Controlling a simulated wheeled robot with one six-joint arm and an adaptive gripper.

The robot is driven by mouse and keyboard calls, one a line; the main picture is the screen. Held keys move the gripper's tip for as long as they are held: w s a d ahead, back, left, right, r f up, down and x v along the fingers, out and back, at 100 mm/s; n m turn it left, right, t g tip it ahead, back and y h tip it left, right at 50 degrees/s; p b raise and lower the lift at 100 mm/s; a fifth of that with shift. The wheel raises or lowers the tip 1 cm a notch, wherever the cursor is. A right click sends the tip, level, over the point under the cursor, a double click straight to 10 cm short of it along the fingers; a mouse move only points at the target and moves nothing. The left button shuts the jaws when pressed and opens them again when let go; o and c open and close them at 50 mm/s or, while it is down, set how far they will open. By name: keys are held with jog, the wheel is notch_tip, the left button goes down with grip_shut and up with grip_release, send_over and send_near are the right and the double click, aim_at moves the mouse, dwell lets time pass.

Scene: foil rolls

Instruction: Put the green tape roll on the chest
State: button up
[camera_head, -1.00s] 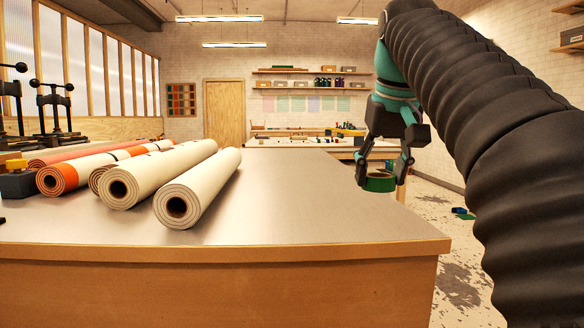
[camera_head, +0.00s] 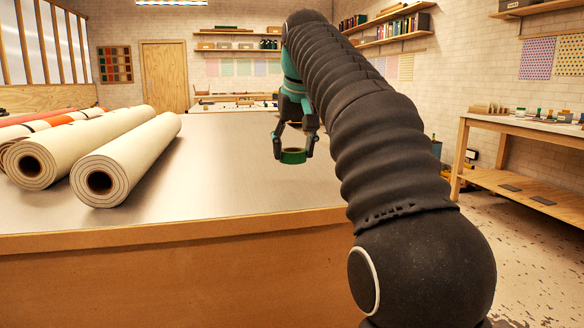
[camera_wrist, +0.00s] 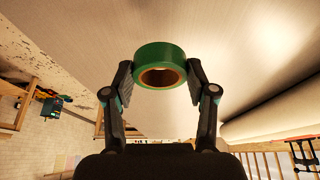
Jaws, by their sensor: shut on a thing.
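The green tape roll (camera_head: 293,156) is held between the fingers of my gripper (camera_head: 294,150), above the metal-topped table in the head view. In the wrist view the roll (camera_wrist: 160,66) sits between the two fingertips of my gripper (camera_wrist: 160,82), its brown core hole showing. The fingers press on its left and right sides. I cannot make out a chest for certain in these frames.
The large table (camera_head: 235,180) has a bare middle under my gripper. Several rolls lie on its left, the nearest a cream roll (camera_head: 130,160). A wooden workbench (camera_head: 530,125) with small items stands at the right. Open floor (camera_head: 520,250) lies between them.

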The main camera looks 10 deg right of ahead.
aim_at(291, 180)
jog(key=shift+w+f, duration=0.15)
jog(key=shift+w, duration=0.1)
jog(key=shift+f, duration=0.3)
jog(key=shift+f+b, duration=0.95)
jog(key=shift+f, duration=0.8)
jog(key=shift+f, duration=0.1)
jog(key=o, duration=1.3)
jog(key=shift+c, duration=0.2)
jog(key=p+v, duration=0.3)
jog(key=v, duration=0.9)
